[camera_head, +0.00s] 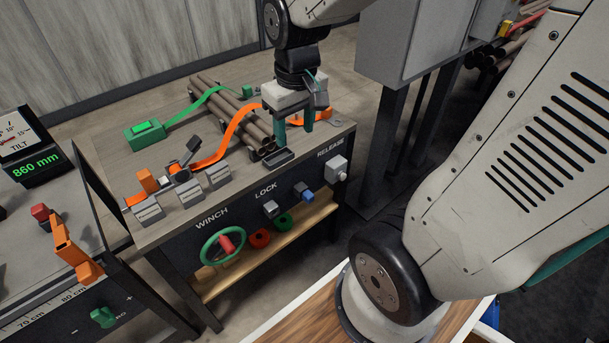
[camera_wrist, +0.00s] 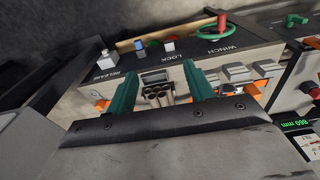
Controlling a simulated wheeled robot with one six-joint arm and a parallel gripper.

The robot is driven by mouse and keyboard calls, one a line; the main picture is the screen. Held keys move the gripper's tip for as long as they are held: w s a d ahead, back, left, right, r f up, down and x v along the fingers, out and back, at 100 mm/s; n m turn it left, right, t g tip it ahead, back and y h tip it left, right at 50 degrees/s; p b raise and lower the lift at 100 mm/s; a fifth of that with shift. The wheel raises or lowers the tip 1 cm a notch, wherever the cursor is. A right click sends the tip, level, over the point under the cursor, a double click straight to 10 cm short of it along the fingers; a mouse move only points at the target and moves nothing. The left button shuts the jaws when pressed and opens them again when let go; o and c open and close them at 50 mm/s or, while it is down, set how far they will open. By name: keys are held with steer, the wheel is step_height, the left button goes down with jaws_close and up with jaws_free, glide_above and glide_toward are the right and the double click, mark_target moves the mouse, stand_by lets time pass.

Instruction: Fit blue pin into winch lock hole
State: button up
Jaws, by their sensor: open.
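A small blue piece (camera_head: 305,199), likely the blue pin, shows at a dark block on the bench's front panel, right of the LOCK label. It also shows in the wrist view (camera_wrist: 139,45). A grey block (camera_head: 270,209) sits below the LOCK label; I cannot make out a hole in it. My gripper (camera_head: 294,126) is open above the bench top, by the pipe ends and a small dark tray (camera_head: 279,158). Its two green fingers (camera_wrist: 160,68) are apart, with nothing held between them. The gripper is apart from the blue piece, above and behind it.
A green WINCH handwheel (camera_head: 222,247) and a white RELEASE block (camera_head: 337,167) stick out from the panel. Pipes (camera_head: 238,115) under an orange strap (camera_head: 236,132) lie behind the tray. Grey blocks (camera_head: 218,176) line the bench's left front. A grey cabinet (camera_head: 415,45) stands right of the bench.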

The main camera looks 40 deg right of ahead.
steer(key=w+d+f, duration=0.3)
steer(key=w+f, duration=0.1)
steer(key=f, duration=0.3)
steer(key=w+d+f, duration=0.3)
steer(key=w+f, duration=0.1)
steer(key=f, duration=0.3)
glide_toward(310, 195)
steer(key=shift+w+a+f+g, duration=0.1)
steer(key=shift+w+f+g, duration=0.1)
steer(key=shift+w, duration=0.25)
steer(key=shift+w+f+g, duration=0.2)
steer(key=shift+w, duration=0.25)
step_height(310, 195, down, 8)
steer(key=shift+f, duration=0.2)
jaws_close()
steer(key=shift+s, duration=0.1)
steer(key=shift+s, duration=0.1)
steer(key=shift+s, duration=0.35)
